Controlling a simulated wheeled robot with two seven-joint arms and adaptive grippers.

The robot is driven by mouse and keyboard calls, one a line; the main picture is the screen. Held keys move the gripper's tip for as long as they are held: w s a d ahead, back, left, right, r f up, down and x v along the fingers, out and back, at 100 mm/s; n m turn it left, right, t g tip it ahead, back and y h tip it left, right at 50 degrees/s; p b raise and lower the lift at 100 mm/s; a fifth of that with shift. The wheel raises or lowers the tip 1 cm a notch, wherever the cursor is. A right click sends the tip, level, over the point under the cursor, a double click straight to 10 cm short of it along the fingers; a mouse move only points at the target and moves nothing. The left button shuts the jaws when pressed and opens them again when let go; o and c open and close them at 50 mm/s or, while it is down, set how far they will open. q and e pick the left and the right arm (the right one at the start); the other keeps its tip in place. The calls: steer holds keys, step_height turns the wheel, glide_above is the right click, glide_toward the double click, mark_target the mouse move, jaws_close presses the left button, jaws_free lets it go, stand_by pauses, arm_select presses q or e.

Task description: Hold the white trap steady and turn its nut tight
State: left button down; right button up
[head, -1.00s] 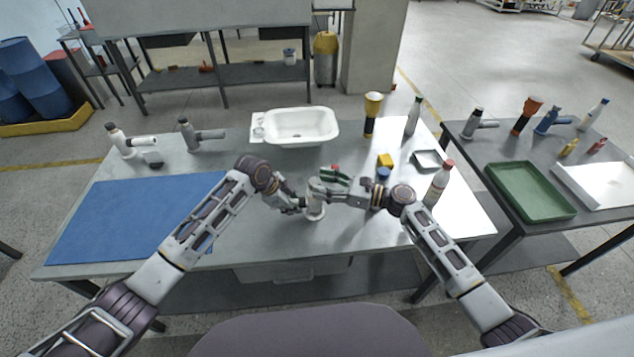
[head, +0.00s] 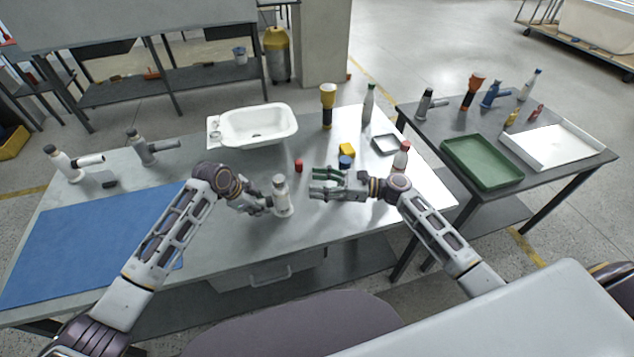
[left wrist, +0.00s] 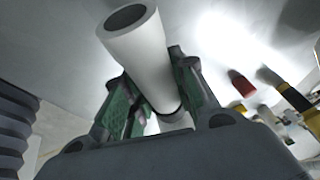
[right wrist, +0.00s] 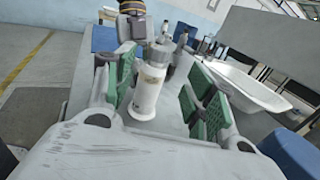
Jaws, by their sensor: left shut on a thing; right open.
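The white trap (head: 283,198) stands upright near the front middle of the table, with a collar-like top that I take for its nut (head: 279,180). My left gripper (head: 264,204) is shut on the trap from the left. In the left wrist view its green pads clasp a white pipe (left wrist: 141,48) whose open end faces the camera. My right gripper (head: 318,184) is open and empty, to the right of the trap and apart from it. In the right wrist view the trap (right wrist: 147,92) shows upright beyond and between the open fingers. How tight the nut sits cannot be told.
A white basin (head: 258,127) stands at the back. A blue mat (head: 90,235) covers the left. Another white trap (head: 75,163) and a grey one (head: 152,147) stand back left.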

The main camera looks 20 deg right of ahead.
steer(key=s+a+r+n+g+h, duration=0.1)
steer(key=a+r+n+g+h, duration=0.1)
steer(key=a+r+n+g, duration=0.45)
steer(key=s+a+r+n+g+h, duration=0.15)
steer(key=a+n+g, duration=0.35)
steer(key=a, duration=0.5)
step_height(320, 180, up, 5)
steer(key=n+t+h, duration=0.2)
steer(key=t+h, duration=0.2)
steer(key=h, duration=0.9)
glide_above(278, 178)
steer(key=shift+r, duration=0.15)
steer(key=shift+f, duration=0.2)
steer(key=shift+f, duration=5.85)
steer(key=shift+c, duration=0.4)
